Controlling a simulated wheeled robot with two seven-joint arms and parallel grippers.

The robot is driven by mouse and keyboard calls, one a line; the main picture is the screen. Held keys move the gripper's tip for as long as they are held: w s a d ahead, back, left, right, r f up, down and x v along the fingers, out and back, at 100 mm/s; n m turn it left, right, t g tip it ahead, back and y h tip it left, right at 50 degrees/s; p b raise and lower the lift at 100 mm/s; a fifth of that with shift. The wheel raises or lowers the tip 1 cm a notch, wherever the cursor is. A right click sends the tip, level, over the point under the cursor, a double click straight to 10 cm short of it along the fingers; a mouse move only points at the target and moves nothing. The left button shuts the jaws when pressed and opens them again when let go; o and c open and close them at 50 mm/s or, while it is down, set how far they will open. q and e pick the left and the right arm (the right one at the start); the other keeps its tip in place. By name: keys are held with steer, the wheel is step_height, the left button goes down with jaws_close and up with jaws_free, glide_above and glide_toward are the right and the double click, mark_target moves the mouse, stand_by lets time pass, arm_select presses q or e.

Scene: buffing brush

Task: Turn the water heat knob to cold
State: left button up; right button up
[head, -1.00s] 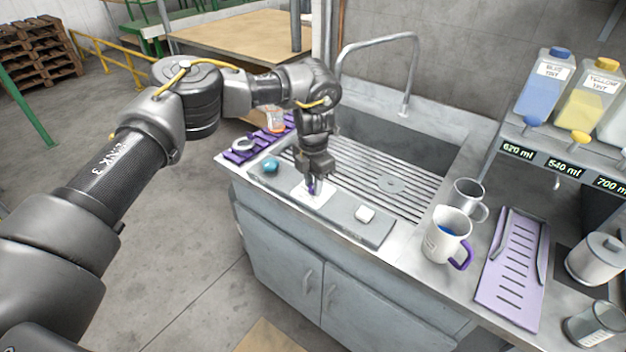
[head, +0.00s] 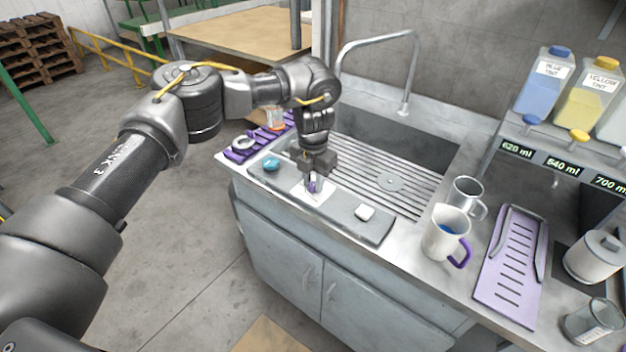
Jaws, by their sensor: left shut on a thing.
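My left gripper (head: 314,181) points down at the grey control panel (head: 345,212) along the sink's front edge. It is shut on a small purple knob (head: 313,187) that stands on a white square plate (head: 311,197). The fingers hide most of the knob, and I cannot read which way it points. A teal round knob (head: 271,164) sits at the panel's left end, and a small white block (head: 365,213) sits toward its right end. My right gripper is not in view.
The sink basin (head: 420,160) with a ribbed drain mat and a tall faucet (head: 408,75) lies behind the panel. A purple rack (head: 241,157) is at the left.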

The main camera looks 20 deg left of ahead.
mark_target(313, 184)
arm_select(q)
steer(key=o, duration=1)
step_height(313, 184, up, 11)
steer(key=shift+b, duration=0.4)
steer(key=shift+f, duration=0.1)
